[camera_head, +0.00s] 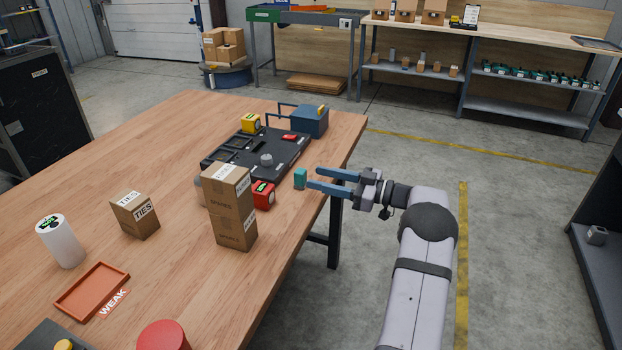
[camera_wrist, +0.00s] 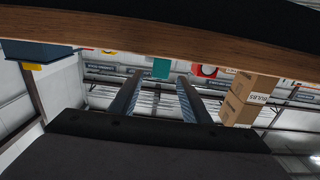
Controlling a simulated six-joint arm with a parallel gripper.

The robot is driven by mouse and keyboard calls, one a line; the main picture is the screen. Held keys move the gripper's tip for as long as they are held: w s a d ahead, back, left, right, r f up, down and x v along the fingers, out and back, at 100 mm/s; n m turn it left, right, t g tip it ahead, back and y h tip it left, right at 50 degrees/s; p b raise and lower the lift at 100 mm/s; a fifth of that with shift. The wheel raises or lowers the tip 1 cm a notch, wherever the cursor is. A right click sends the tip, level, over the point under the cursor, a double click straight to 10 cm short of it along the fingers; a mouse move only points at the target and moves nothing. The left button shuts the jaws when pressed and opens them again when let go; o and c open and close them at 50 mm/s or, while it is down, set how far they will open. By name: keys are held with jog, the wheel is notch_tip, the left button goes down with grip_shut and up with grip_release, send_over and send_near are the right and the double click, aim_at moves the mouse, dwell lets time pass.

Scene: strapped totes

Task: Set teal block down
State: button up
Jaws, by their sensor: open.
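The teal block (camera_head: 300,178) stands on the wooden table (camera_head: 180,150) near its right edge, beside the black tray. My gripper (camera_head: 313,177) reaches in from the right, low over the table edge. Its two blue fingers are open and apart, with their tips close to the block. In the wrist view, which is upside down, the teal block (camera_wrist: 161,68) shows between and just beyond the fingertips (camera_wrist: 160,78), against the table surface (camera_wrist: 110,38). I see no finger closed on it. Whether one finger still touches it I cannot tell.
The black tray (camera_head: 215,163) holds a grey knob and a red piece. A red box (camera_head: 263,195) and a tall carton (camera_head: 229,210) stand nearer the camera. A yellow box (camera_head: 250,123) and a blue bin (camera_head: 310,121) lie behind. Right of the table edge is open floor.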

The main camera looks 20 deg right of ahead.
aim_at(297, 170)
jog(key=shift+o, duration=0.5)
jog(key=shift+s+d, duration=0.45)
jog(key=shift+w+a+r, duration=0.25)
jog(key=shift+w+a, duration=0.1)
jog(key=shift+a, duration=0.4)
jog(key=shift+r+p+x, duration=0.2)
jog(key=shift+p+x, duration=0.45)
jog(key=shift+x, duration=3)
jog(key=shift+w+d, duration=0.15)
jog(key=shift+d, duration=0.05)
grip_shut()
